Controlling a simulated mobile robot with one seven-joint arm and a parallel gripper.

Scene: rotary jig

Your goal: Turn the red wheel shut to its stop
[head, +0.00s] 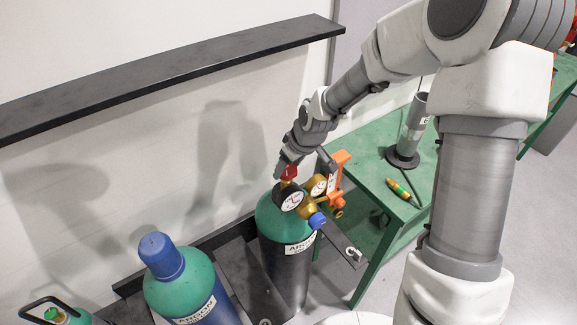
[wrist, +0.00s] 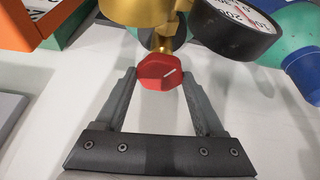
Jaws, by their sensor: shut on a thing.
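In the head view the red wheel (head: 289,171) shows at the top of a brass regulator (head: 309,205) on a green-topped cylinder (head: 283,245). My gripper (wrist: 160,78) has one finger on each side of the wheel and is shut on it. In the head view my gripper (head: 288,166) comes down on the wheel from above. The far side of the wheel is hidden.
Round gauges (wrist: 237,25) sit close beside the wheel. An orange part (head: 338,172) stands just right of the regulator. A second cylinder with a blue cap (head: 161,255) stands at left. A green table (head: 372,215) is at right, and a black shelf (head: 170,75) runs along the wall.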

